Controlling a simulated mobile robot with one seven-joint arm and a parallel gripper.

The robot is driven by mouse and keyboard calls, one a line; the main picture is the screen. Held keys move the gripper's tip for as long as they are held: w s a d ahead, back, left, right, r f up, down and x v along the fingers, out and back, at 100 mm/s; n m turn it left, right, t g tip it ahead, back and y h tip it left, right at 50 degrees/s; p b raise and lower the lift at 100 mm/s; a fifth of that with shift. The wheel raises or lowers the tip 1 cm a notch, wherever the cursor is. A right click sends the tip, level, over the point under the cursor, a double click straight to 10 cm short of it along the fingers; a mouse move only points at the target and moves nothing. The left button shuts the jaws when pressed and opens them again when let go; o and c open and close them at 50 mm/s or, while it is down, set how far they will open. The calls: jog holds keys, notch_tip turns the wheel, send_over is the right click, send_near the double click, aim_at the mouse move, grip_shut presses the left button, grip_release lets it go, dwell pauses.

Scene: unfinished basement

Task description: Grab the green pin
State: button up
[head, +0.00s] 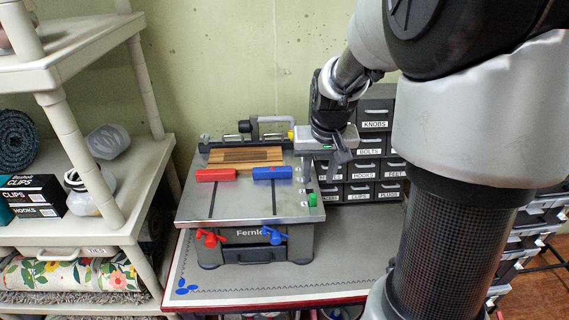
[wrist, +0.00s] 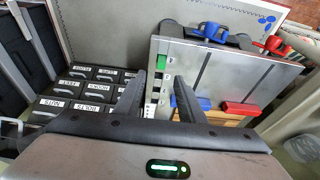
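A small green piece (head: 312,200), the only green pin-like thing I see, sits at the right edge of the bench-top machine (head: 240,205), near its front corner. It also shows in the wrist view (wrist: 161,61), just beyond the gap between my fingertips. My gripper (head: 338,168) hangs behind and to the right of the green piece, above the drawers, and is apart from it. In the wrist view the two dark fingers of my gripper (wrist: 160,76) are spread with nothing between them. My gripper is open and empty.
A red block (head: 215,175) and a blue block (head: 272,173) lie on the machine top before a striped wooden board (head: 246,157). Red and blue handles stick out in front. Labelled drawers (head: 375,145) stand close behind my gripper. A shelf (head: 88,235) stands left.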

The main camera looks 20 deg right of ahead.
aim_at(313, 196)
jog(key=x, duration=0.9)
jog(key=shift+s+a, duration=0.1)
jog(key=shift+a, duration=0.05)
jog(key=shift+c, duration=0.4)
grip_shut()
